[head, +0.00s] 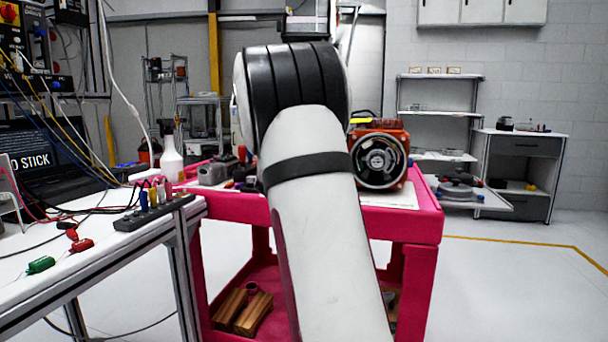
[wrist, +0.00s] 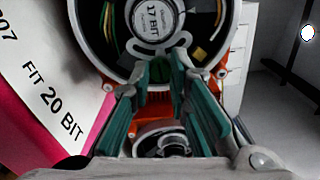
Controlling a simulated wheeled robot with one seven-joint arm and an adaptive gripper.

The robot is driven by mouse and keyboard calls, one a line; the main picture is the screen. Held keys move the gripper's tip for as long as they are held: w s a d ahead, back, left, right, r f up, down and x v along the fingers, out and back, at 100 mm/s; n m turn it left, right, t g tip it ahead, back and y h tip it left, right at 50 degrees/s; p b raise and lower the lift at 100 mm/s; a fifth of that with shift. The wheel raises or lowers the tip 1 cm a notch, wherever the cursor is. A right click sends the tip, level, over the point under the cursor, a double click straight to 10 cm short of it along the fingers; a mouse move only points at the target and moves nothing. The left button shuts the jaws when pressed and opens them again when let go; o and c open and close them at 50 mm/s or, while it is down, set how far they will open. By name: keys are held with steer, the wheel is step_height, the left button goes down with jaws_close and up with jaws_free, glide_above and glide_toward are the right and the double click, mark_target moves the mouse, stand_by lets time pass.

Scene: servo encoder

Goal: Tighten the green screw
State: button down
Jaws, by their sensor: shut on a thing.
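The servo motor (head: 383,145) is an orange unit with a round dark face, standing on the pink cart. In the wrist view its encoder disc (wrist: 155,18) fills the top and reads "17 BIT". My gripper (wrist: 168,72) has teal finger pads whose tips are drawn together at the lower rim of the encoder. It is shut on a small green thing there, which looks like the green screw, mostly hidden between the tips. In the head view my arm covers the gripper and the left side of the motor.
A white sheet (wrist: 40,75) with "FIT 20 BIT" lies on the pink cart (head: 425,212). A workbench (head: 110,250) with cables, a connector strip (head: 152,214) and a spray bottle (head: 171,158) stands at left. The floor at right is clear.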

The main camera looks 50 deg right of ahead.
steer(key=shift+m+b, duration=0.4)
steer(key=shift+b, duration=0.05)
steer(key=c, duration=1.5)
jaws_free()
steer(key=shift+a, duration=0.1)
steer(key=v, duration=1.2)
